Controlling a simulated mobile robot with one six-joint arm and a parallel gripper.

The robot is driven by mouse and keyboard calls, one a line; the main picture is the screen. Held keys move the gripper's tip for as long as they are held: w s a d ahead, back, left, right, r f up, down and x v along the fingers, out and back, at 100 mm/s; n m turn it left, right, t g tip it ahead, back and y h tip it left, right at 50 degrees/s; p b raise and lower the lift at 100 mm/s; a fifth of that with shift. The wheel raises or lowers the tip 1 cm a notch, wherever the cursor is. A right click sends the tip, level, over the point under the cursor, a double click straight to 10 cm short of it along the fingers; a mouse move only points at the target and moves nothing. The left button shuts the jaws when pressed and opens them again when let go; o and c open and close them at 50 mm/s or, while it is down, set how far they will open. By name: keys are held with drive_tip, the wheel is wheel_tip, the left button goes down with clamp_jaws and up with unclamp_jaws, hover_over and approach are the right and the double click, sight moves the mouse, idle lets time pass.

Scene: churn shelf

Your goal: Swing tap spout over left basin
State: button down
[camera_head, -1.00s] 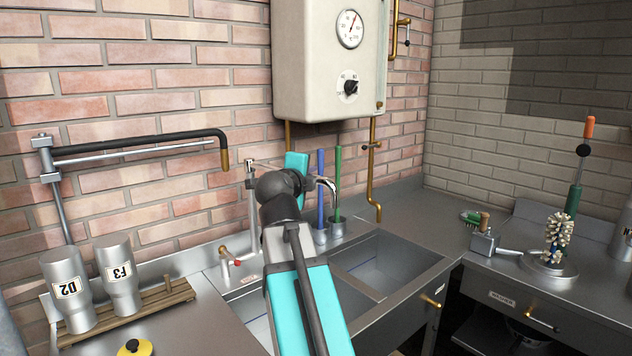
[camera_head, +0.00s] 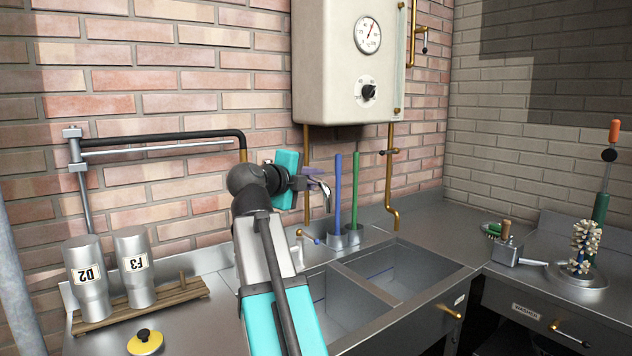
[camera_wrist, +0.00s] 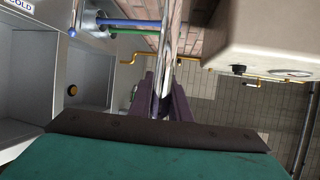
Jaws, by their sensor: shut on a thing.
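The chrome tap spout (camera_head: 322,188) curves down at its free end, left of the blue brush handle. In the picture it stands above the back of the left basin (camera_head: 345,308); its exact height and depth over it are hard to judge. My gripper (camera_head: 300,183) is shut on the spout. In the wrist view the purple jaws of my gripper (camera_wrist: 163,98) close around the shiny spout (camera_wrist: 167,55). The right basin (camera_head: 405,268) lies beyond a divider. My arm hides the tap's base and part of the left basin.
A blue-handled brush (camera_head: 338,195) and a green-handled brush (camera_head: 356,185) stand close right of the spout. The white water heater (camera_head: 345,65) hangs above. Canisters (camera_head: 88,285) stand on a wooden rack at left. A blue-tipped tap lever (camera_head: 308,236) sits below the spout.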

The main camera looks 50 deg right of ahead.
drive_tip(key=shift+d, duration=0.1)
drive_tip(key=c, duration=1.6)
unclamp_jaws()
drive_tip(key=shift+d, duration=0.1)
drive_tip(key=shift+c, duration=0.2)
drive_tip(key=v, duration=1.4)
